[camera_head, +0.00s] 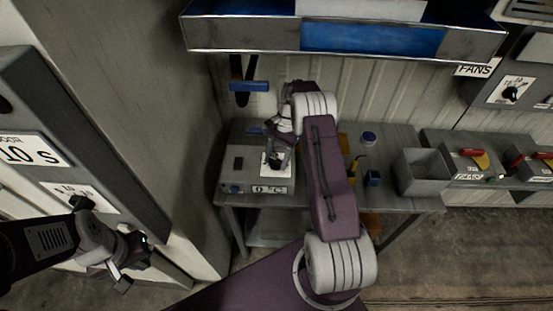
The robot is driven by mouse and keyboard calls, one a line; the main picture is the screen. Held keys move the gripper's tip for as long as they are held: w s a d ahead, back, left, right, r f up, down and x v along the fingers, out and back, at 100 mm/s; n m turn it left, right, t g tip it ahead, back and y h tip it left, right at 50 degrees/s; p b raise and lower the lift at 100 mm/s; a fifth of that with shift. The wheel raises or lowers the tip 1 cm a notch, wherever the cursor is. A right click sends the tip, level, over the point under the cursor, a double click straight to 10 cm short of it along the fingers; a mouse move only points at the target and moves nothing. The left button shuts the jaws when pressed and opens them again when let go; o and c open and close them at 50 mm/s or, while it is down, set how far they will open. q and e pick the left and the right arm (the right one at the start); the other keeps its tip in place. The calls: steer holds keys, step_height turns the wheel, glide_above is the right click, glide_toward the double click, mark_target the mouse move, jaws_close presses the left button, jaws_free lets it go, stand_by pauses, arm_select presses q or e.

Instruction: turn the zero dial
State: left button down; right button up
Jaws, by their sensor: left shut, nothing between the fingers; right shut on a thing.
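A grey box (231,176) stands on the left of the grey table, with a label on its front that seems to read "0 C". On its top is a white plate (265,171) with a small dark dial (275,162). My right gripper (276,156) points down at this plate and is shut on the dial, whose knob it partly hides. My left gripper (122,277) is at the lower left, away from the table, shut and empty.
A wall panel marked "10 S" with its own dark knob (81,202) is close to my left arm. An open grey bin (424,178), a blue cube (373,178) and a blue round item (368,138) are to the right. A shelf (245,35) hangs above.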

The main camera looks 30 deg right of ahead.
steer(key=o, duration=1.4)
steer(key=b+v, duration=0.1)
steer(key=v, duration=0.8)
